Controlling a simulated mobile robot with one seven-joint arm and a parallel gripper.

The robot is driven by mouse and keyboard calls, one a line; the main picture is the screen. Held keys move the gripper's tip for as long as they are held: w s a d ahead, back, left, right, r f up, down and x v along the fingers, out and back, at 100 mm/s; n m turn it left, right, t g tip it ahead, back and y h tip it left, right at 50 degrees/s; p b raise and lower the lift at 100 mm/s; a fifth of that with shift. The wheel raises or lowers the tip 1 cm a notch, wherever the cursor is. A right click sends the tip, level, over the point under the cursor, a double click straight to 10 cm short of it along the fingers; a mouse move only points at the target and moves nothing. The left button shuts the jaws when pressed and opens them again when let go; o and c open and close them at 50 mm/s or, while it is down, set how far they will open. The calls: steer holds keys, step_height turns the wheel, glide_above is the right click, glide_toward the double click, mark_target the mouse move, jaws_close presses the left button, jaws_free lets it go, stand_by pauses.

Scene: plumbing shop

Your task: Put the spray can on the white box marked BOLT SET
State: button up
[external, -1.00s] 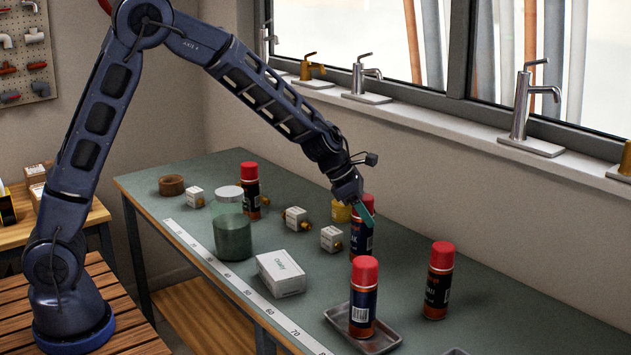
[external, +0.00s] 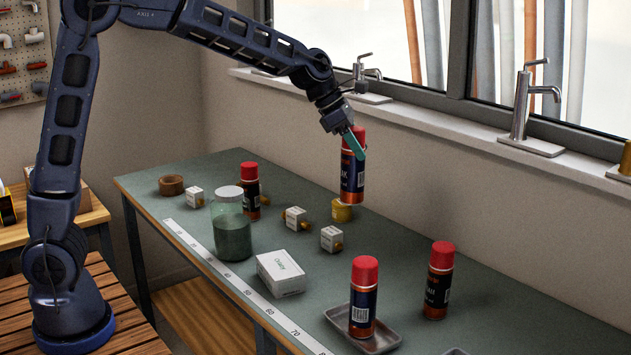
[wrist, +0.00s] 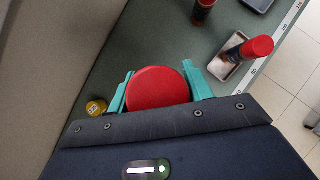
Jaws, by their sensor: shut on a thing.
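My gripper (external: 354,143) is shut on a spray can (external: 352,183) with a red cap and dark blue and orange body. The can hangs nearly upright above the far side of the green bench. In the wrist view its red cap (wrist: 157,89) sits between the teal fingers and hides the body. A white box (external: 281,273) lies flat near the ruler strip, below and to the left of the held can. Its top is bare, and its lettering is too small to read surely.
Other red-capped cans stand on the bench: one in a metal tray (external: 383,341), one at right (external: 438,282), one at back left (external: 250,193). A green jar (external: 232,235) stands left of the white box. Small white-boxed fittings (external: 331,239) and a yellow tin (external: 341,211) are nearby.

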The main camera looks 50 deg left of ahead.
steer(key=s+a+r+m+g, duration=0.15)
steer(key=s+a, duration=0.25)
steer(key=s, duration=0.4)
steer(key=s+a+r+m+t, duration=0.1)
steer(key=s+a+r, duration=0.25)
steer(key=s, duration=0.45)
step_height(320, 180, down, 20)
steer(key=shift+a+f+h, duration=0.25)
steer(key=shift+a+h, duration=0.05)
steer(key=shift+a, duration=0.05)
steer(key=shift+f+g, duration=0.15)
steer(key=shift+g, duration=0.1)
steer(key=o, duration=1.5)
steer(key=shift+c, duration=0.2)
